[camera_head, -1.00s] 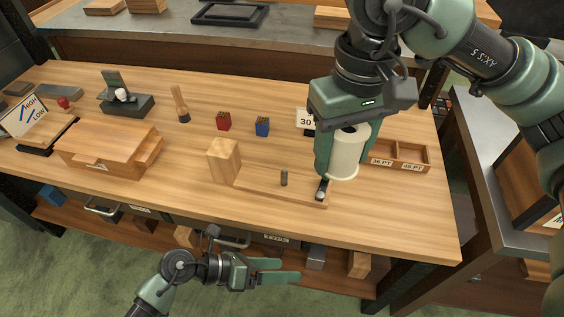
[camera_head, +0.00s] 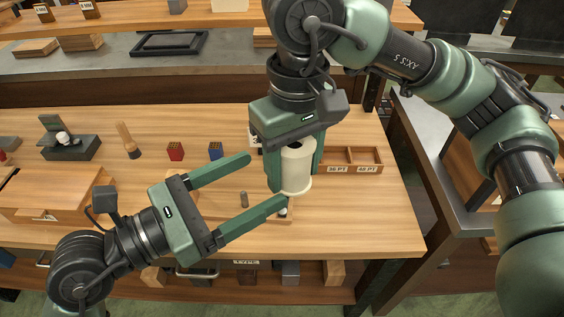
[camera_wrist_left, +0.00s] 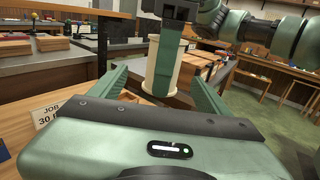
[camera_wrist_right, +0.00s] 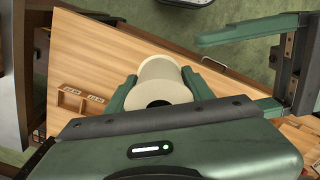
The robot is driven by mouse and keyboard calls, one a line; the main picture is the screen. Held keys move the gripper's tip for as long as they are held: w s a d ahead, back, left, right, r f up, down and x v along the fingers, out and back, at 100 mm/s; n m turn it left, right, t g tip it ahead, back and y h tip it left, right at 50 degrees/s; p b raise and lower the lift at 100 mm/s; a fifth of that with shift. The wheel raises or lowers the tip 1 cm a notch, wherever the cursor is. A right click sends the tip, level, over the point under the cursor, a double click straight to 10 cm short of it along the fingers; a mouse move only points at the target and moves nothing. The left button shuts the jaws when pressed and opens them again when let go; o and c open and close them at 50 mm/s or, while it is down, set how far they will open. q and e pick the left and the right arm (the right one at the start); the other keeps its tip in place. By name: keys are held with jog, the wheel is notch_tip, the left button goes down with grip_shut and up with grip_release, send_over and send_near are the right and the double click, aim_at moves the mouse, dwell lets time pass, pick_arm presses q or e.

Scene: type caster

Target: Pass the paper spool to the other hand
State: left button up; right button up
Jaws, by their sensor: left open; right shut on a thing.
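The paper spool (camera_head: 297,168) is a cream cylinder with a wider rim at its lower end, held upright above the table. My right gripper (camera_head: 292,165) is shut on it from above; the right wrist view shows the spool (camera_wrist_right: 162,82) between the two fingers. My left gripper (camera_head: 268,180) is open and empty, its fingers pointing right, their tips close to the spool's left side. In the left wrist view the spool (camera_wrist_left: 161,65) stands ahead between the open fingers, partly hidden by a right gripper finger.
A wooden board with a small grey peg (camera_head: 244,199) lies below my left fingers. A divided wooden tray (camera_head: 350,158) sits right of the spool. Red (camera_head: 175,151) and blue (camera_head: 215,150) boxes stand behind. The table's front right is clear.

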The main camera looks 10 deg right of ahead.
aim_at(305, 156)
pick_arm(q)
jog(key=x, duration=1)
jog(key=c, duration=1.6)
pick_arm(e)
jog(key=o, duration=0.9)
pick_arm(q)
jog(key=shift+c, duration=0.2)
pick_arm(e)
jog(key=o, duration=0.4)
jog(key=shift+o, duration=0.2)
